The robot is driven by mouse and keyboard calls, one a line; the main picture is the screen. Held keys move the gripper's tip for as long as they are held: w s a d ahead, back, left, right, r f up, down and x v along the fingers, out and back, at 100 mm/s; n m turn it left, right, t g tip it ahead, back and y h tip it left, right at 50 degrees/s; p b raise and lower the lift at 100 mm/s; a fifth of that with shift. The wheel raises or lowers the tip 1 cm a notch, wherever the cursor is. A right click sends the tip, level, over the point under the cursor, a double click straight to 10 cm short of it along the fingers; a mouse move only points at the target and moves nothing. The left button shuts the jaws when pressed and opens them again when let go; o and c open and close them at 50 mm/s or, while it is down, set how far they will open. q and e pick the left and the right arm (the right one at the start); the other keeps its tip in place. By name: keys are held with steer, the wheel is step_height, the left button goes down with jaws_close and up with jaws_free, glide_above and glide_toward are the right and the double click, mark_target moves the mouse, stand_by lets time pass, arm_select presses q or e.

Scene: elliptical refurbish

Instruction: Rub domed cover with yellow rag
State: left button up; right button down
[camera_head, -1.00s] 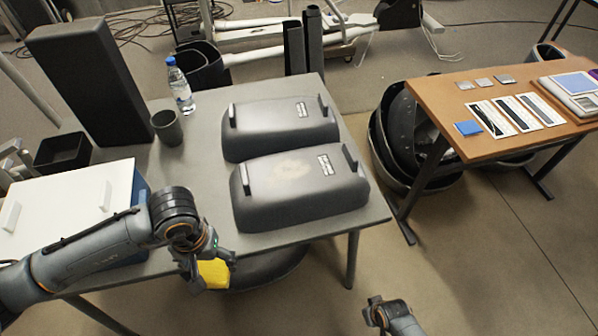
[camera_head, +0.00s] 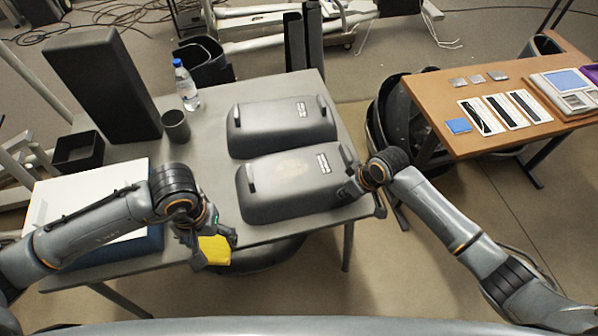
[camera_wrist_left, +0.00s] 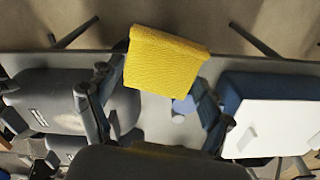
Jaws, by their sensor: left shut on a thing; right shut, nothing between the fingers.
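Two dark grey domed covers lie on the grey table. The near domed cover (camera_head: 290,185) has a pale dusty patch on top, a white label and an upright handle at each end. The far domed cover (camera_head: 280,127) sits behind it. My left gripper (camera_head: 207,240) is shut on the yellow rag (camera_head: 214,250), left of the near cover and over the table's front edge. The rag (camera_wrist_left: 165,60) fills the space between the fingers in the left wrist view. My right gripper (camera_head: 350,192) is at the right end of the near cover; its fingers are small and partly hidden there.
A white-topped blue box (camera_head: 75,200) stands at the table's left. A cup (camera_head: 175,126), a water bottle (camera_head: 185,85), a tall dark block (camera_head: 103,85) and a black tray (camera_head: 78,153) stand behind. An orange table (camera_head: 440,95) with cards and a blue sponge is at right.

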arm_select(q)
step_height(320, 180, up, 2)
steer(key=shift+r+p, duration=0.1)
steer(key=shift+p, duration=0.85)
arm_select(e)
steer(key=w+d+r+h, duration=0.1)
steer(key=w+d+r, duration=0.65)
steer(key=r, duration=0.35)
arm_select(q)
step_height(320, 180, down, 5)
steer(key=b, duration=0.5)
steer(key=shift+f, duration=0.2)
arm_select(e)
steer(key=shift+n, duration=0.4)
steer(key=x, duration=0.5)
steer(key=shift+s+d+f, duration=0.1)
steer(key=shift+s+d, duration=0.1)
steer(key=shift+d, duration=0.05)
arm_select(q)
steer(key=shift+r, duration=0.1)
steer(key=shift+f+b, duration=1.25)
steer(key=shift+b, duration=0.1)
arm_select(e)
steer(key=shift+f, duration=2.95)
